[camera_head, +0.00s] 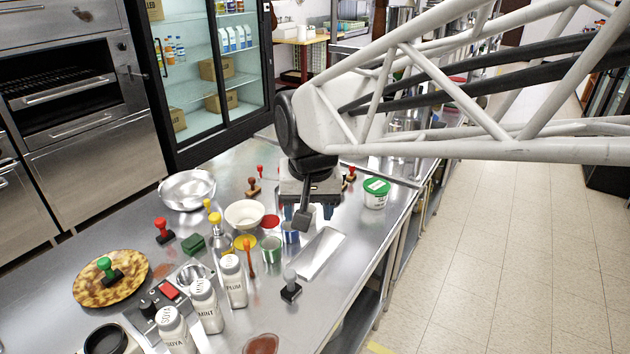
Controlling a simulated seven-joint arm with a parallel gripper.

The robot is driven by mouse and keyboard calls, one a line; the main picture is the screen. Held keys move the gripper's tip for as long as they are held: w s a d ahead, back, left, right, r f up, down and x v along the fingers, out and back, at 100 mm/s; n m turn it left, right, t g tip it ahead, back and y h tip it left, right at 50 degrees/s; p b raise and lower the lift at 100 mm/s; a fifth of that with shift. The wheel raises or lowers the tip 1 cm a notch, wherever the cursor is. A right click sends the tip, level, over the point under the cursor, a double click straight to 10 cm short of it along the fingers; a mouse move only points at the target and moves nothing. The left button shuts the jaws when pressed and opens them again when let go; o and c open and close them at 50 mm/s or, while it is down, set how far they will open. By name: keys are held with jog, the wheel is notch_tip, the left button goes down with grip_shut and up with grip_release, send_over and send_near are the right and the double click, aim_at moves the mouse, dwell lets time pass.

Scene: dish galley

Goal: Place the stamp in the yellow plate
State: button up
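Several stamps stand on the steel counter. One with a green knob (106,268) stands on a mottled yellow-brown plate (85,296) at the left. Others are a red-handled stamp (163,229), a brown one (253,187) and a grey-handled one with a dark base (290,285). A small yellow dish (244,242) lies mid-counter, partly hidden behind the bottles and an orange-handled item (248,250). My gripper (309,212) points down above the counter, right of the white bowl. A dark part covers its middle, so its opening and any held thing are hidden.
White labelled bottles (234,280) stand at the front. A steel bowl (188,188), a white bowl (244,213), a green block (193,243) and a steel tray (318,252) are nearby. A green-lidded tub (375,193) stands near the right edge. The counter left of the red-handled stamp is mostly clear.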

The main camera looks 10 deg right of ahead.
jog(key=s+d+f+n, duration=0.1)
jog(key=s+d+f, duration=0.2)
jog(key=s+d, duration=0.6)
jog(key=shift+s+t+h, duration=0.3)
jog(key=shift+s, duration=1.8)
